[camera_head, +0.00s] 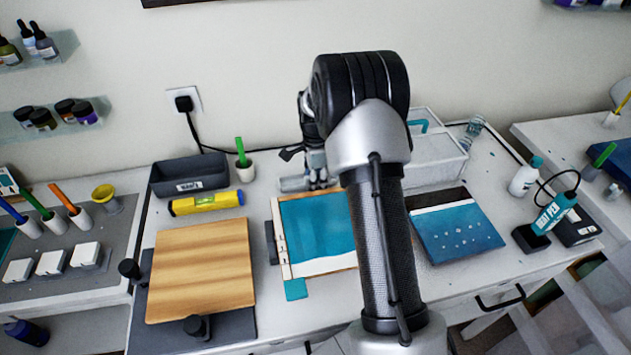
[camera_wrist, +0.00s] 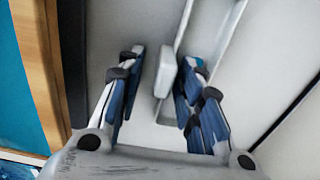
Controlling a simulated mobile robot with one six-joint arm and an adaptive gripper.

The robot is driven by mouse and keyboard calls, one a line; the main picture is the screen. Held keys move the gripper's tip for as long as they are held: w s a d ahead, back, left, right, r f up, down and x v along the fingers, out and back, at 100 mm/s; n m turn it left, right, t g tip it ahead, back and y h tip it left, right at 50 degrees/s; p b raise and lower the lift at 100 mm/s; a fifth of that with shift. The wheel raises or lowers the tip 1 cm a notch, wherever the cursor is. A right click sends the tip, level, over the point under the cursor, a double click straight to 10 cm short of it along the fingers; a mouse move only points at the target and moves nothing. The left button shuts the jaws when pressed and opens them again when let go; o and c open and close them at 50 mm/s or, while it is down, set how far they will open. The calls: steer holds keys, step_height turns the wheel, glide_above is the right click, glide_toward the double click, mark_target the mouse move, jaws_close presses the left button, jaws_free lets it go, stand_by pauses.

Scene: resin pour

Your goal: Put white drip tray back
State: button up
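The white drip tray (camera_wrist: 225,45) appears to be the pale, raised-rim thing in the wrist view; a small white tab (camera_wrist: 166,72) sticks out at its near side. My gripper (camera_wrist: 163,58) is open, with its blue-padded fingers on either side of the tab. A gap shows between the tab and the left finger; contact on the right is unclear. In the head view, a white open-topped container (camera_head: 436,172) with a teal item inside stands behind my arm. My gripper (camera_head: 312,178) is partly visible left of my arm; its fingertips are unclear.
A wood-edged teal panel (camera_head: 318,232) lies in front of my gripper. A blue panel (camera_head: 458,235) lies to the right. A dark bin (camera_head: 188,176), yellow level (camera_head: 206,203) and wooden board (camera_head: 202,270) are left. A white bottle (camera_head: 524,178) stands at right.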

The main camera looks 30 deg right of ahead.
step_height(320, 180, up, 12)
steer(key=p, duration=0.4)
steer(key=s+a+r+n+t, duration=0.2)
steer(key=s+a+r+n, duration=0.9)
steer(key=s+r, duration=0.45)
steer(key=s+a+n+t, duration=0.1)
steer(key=s+a+n, duration=0.2)
steer(key=s+n, duration=0.2)
steer(key=s+a+n+t, duration=0.1)
steer(key=s+a+n, duration=0.2)
steer(key=s, duration=0.8)
steer(key=shift+a+n+t, duration=0.2)
steer(key=shift+n+t, duration=0.1)
steer(key=shift+n, duration=0.8)
